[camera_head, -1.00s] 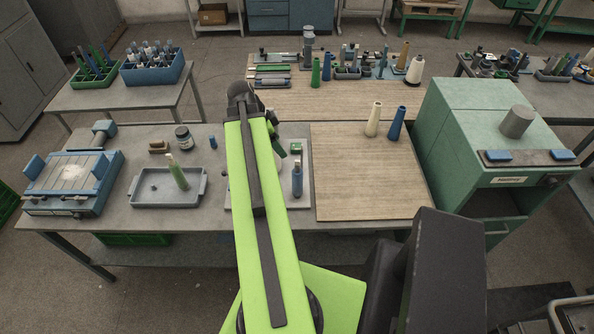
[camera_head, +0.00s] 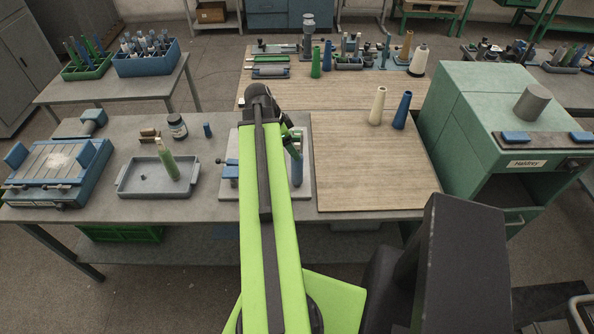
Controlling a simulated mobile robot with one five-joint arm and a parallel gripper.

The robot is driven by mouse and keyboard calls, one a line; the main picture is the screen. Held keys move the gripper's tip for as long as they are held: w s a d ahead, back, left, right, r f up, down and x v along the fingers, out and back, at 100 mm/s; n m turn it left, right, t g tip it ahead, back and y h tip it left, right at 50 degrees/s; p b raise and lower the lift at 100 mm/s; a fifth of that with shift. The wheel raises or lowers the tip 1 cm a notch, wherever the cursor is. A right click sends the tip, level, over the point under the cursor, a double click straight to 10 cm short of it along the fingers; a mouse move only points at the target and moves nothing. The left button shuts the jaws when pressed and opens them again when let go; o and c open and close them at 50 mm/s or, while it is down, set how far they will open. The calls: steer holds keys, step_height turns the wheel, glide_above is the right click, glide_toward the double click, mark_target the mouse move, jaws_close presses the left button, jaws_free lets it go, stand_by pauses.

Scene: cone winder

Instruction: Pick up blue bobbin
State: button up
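My gripper (camera_head: 292,142) is mostly hidden behind the arm's far end. The part that shows is close to the bobbin's top and overlaps it in the picture. I cannot tell whether it touches the bobbin, or whether its fingers are open or shut. A larger blue cone (camera_head: 402,110) stands on the wooden board to the right, beside a cream cone (camera_head: 377,106).
A grey tray (camera_head: 128,186) with a green bobbin (camera_head: 168,165) lies left of the plate. A blue fixture (camera_head: 232,168) is on the plate's left side. A green cabinet (camera_head: 470,105) stands at the right. The wooden board's (camera_head: 365,175) front half is clear.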

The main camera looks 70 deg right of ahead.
mark_target(297, 168)
steer(key=b+x, duration=0.4)
steer(key=x, duration=0.1)
steer(key=shift+s+f, duration=0.1)
steer(key=shift+f, duration=0.05)
steer(key=shift+r, duration=0.2)
steer(key=c, duration=1.3)
steer(key=shift+r, duration=0.1)
